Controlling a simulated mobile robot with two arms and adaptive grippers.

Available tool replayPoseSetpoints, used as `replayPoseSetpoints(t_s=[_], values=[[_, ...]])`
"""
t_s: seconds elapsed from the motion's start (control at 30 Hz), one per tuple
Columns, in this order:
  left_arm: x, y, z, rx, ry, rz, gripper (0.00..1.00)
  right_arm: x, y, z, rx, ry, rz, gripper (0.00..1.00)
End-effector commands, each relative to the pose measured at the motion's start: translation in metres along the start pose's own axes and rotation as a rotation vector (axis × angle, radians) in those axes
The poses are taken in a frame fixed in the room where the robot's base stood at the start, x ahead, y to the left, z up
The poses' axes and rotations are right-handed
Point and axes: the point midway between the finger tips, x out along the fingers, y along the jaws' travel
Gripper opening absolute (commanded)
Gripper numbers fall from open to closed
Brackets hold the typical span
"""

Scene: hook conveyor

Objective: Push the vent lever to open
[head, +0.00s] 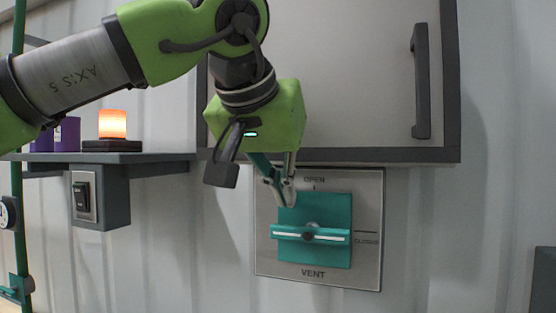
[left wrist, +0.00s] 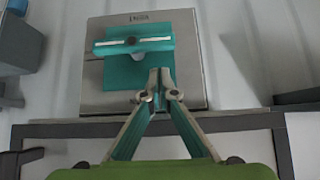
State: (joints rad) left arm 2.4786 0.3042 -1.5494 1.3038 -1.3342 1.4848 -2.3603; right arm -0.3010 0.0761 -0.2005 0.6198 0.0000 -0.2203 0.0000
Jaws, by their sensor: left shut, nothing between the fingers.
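The vent lever (head: 335,237) is a teal bar with a white stripe and a dark centre knob. It lies about horizontal, its right end toward the CLOSED mark. It turns on a teal square (head: 335,208) on a grey wall plate (head: 366,270) marked OPEN at the top and VENT below. My left gripper (head: 285,200) is shut and empty, above the left half of the lever, by the square's upper left corner. In the left wrist view the fingertips (left wrist: 160,82) are together, apart from the lever (left wrist: 110,47) in the picture. My right gripper is out of view.
A grey cabinet (head: 350,75) with a dark vertical handle (head: 421,85) hangs just above the plate. To the left, a shelf (head: 150,158) holds a glowing orange lamp (head: 112,124) and purple items. A switch box (head: 84,196) is below it.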

Motion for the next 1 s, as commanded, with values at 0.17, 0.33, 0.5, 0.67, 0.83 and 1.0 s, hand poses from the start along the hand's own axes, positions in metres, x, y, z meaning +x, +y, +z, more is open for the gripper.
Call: replayPoseSetpoints(t_s=[0.17, 0.33, 0.5, 0.67, 0.83, 1.0], values=[[0.013, -0.001, 0.013, 0.0, 0.0, 0.0, 0.0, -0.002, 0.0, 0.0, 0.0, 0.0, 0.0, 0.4], [0.018, -0.001, 0.018, -0.002, 0.0, 0.0, 0.0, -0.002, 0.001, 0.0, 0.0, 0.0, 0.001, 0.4], [0.018, -0.001, 0.018, -0.002, 0.001, 0.0, 0.0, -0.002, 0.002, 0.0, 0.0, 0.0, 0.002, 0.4], [0.018, -0.001, 0.018, -0.002, 0.0, 0.001, 0.0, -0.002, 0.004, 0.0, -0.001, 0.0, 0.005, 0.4], [0.019, -0.002, 0.019, -0.015, 0.0, 0.013, 0.0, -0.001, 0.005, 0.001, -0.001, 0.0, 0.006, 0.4], [0.02, -0.003, 0.02, -0.041, 0.0, 0.039, 0.0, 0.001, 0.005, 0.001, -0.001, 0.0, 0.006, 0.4]])
